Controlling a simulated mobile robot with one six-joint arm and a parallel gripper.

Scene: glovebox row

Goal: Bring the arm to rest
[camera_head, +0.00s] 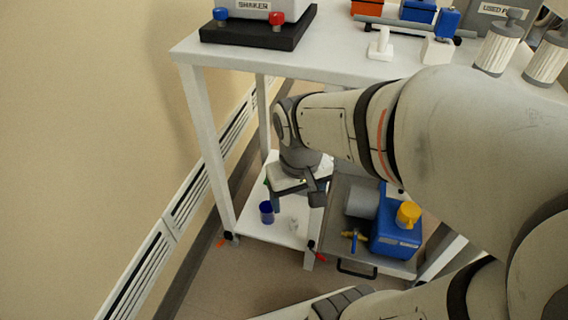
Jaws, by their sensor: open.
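My arm reaches in from the right, over and in front of the white table (345,65), with its wrist bent down at the table's left part. My gripper (316,194) is at the end of it, below the tabletop and above the low white shelf (255,228). Its dark fingers are small in the picture and are apart, and nothing shows between them. A blue cup (267,212) stands on the shelf, below and left of my gripper, apart from it. A small whitish item (293,224) is on the shelf below my gripper.
A shaker (258,28) and several bottles stand on the tabletop. A grey pull-out tray (392,266) right of my gripper bears a blue container with a yellow cap (398,235) and a grey cylinder (361,202). The wall (90,130) is left; bare floor shows in front.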

